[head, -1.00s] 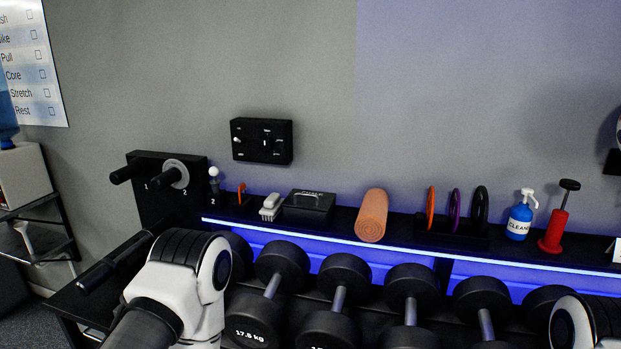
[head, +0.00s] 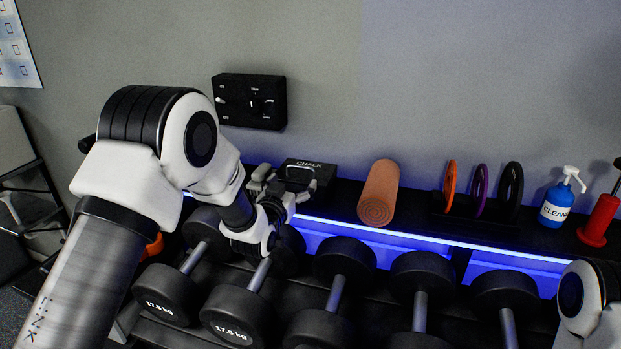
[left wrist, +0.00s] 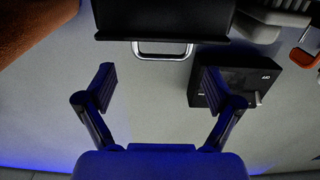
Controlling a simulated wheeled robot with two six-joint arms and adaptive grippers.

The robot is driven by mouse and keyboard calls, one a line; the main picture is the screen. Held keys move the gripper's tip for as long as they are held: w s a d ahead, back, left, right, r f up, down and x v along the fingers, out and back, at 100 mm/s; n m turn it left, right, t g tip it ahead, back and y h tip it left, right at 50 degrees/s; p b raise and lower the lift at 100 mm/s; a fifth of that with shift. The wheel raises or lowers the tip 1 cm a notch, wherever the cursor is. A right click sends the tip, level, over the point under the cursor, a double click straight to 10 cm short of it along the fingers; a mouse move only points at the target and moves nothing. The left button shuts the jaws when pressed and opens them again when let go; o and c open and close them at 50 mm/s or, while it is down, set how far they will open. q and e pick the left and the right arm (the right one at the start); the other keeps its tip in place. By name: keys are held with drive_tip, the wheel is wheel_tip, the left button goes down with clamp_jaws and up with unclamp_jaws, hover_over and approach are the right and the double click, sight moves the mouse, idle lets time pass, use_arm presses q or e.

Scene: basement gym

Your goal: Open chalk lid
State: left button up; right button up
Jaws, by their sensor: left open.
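The black chalk box (head: 306,163), with "CHALK" lettered on its lid, sits on the shelf against the wall. My left gripper (head: 287,181) is in front of it and hides part of its front. In the left wrist view, the chalk box (left wrist: 165,17) is at the top, with a silver handle (left wrist: 162,50) along its edge. My right gripper is out of view; only part of that arm shows at the lower right.
An orange foam roller (head: 379,193) lies right of the box. A black control panel (head: 250,101) is on the wall above. Several dumbbells (head: 345,261) fill the rack below. A blue cleaner bottle (head: 557,200) stands farther right.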

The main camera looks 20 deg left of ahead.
sight(300, 168)
use_arm(q)
drive_tip(key=w+p, duration=0.3)
drive_tip(key=w, duration=0.4)
drive_tip(key=shift+w+r, duration=0.1)
drive_tip(key=shift+r, duration=0.1)
drive_tip(key=shift+s+r, duration=0.25)
drive_tip(key=shift+s, duration=0.1)
drive_tip(key=c, duration=1.4)
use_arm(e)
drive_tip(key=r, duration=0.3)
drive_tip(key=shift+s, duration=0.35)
